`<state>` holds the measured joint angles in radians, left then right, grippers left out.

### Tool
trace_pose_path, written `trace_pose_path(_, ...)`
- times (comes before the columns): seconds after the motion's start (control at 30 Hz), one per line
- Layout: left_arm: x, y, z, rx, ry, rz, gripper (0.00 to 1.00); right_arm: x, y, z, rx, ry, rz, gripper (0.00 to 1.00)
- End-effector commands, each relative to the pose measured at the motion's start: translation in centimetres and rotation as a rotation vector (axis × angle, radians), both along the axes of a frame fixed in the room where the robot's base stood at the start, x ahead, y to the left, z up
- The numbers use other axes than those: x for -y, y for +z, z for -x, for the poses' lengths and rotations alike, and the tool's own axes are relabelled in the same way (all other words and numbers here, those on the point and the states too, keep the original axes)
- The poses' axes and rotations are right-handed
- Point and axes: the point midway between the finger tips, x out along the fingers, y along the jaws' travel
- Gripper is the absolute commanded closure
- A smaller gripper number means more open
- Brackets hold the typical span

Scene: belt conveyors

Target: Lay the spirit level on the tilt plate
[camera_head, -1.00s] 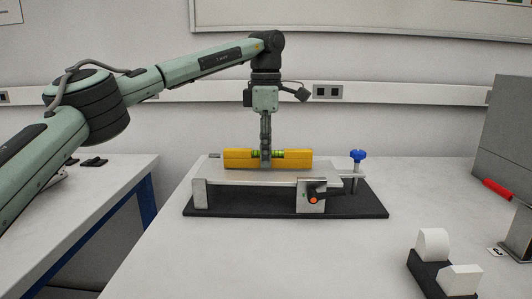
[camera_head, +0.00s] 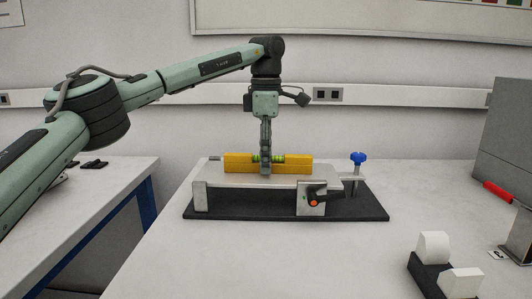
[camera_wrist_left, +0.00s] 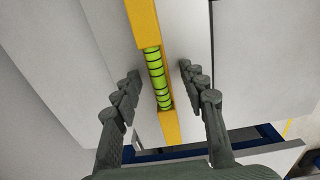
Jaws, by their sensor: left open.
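The yellow spirit level (camera_head: 298,164), with a green vial at its middle, lies lengthwise on the pale tilt plate (camera_head: 225,179). The plate sits on a black base, with a blue knob (camera_head: 357,157) at its right and a lever with an orange spot (camera_head: 314,202) at its front. My left gripper (camera_head: 265,171) points straight down at the level's middle. In the left wrist view its open fingers (camera_wrist_left: 159,71) stand on either side of the level (camera_wrist_left: 168,124), with a gap on each side. My right gripper is not in view.
A black holder with two white blocks (camera_head: 433,245) stands at the front right of the table. A grey panel (camera_head: 505,130) and a red cylinder (camera_head: 497,191) are at the far right. The table between the base and the holder is clear.

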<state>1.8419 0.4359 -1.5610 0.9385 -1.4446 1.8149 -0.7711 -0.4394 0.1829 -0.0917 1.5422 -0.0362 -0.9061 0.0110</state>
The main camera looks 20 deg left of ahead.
Motion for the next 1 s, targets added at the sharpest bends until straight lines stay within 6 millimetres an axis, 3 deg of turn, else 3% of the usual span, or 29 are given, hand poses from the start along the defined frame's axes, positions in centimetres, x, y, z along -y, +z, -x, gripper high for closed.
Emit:
trace_pose_path(0.17, 0.1, 1.9, 0.0, 0.003, 0.0, 0.001, 0.58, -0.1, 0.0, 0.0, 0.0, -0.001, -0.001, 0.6)
trace_pose_path(0.6, 0.1, 10.5, 0.0, 0.002, 0.002, 0.001, 0.58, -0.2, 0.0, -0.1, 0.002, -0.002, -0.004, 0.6)
trace_pose_path(0.8, 0.0, 11.9, 0.0, 0.001, 0.0, 0.0, 0.58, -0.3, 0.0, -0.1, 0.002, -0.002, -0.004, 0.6)
trace_pose_path(1.0, 0.0, 12.0, 0.0, 0.001, 0.0, 0.0, 0.58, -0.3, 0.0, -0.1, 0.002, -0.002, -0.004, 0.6)
